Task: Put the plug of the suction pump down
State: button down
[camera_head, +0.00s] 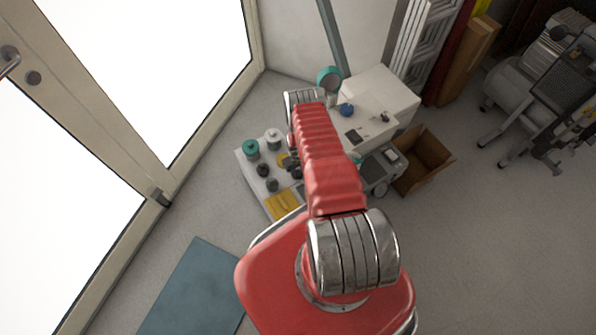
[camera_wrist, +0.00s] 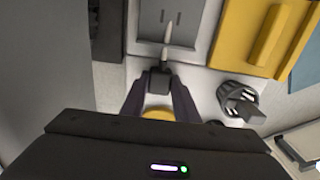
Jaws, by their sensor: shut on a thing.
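In the wrist view my gripper (camera_wrist: 160,84) is shut on a small dark plug (camera_wrist: 160,76). A pale, thin tip stands out from the plug toward a grey plate (camera_wrist: 198,14) at the top. The plug is over or at the edge of a white surface (camera_wrist: 188,76); I cannot tell whether it touches. A yellow round part shows between my fingers, below the plug. In the head view my red arm covers the gripper and the plug. The suction pump cannot be told apart with certainty.
A yellow block (camera_wrist: 262,35) and a grey ribbed fitting (camera_wrist: 238,98) are right of the plug. In the head view a white board (camera_head: 246,172) carries several knobs, beside a white cabinet (camera_head: 385,92) and an open cardboard box (camera_head: 430,160). A blue mat (camera_head: 195,290) lies on the floor.

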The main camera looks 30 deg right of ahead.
aim_at(298, 173)
jog(key=c, duration=1.4)
grip_release()
jog(key=shift+r, duration=0.15)
jog(key=shift+r, duration=6.5)
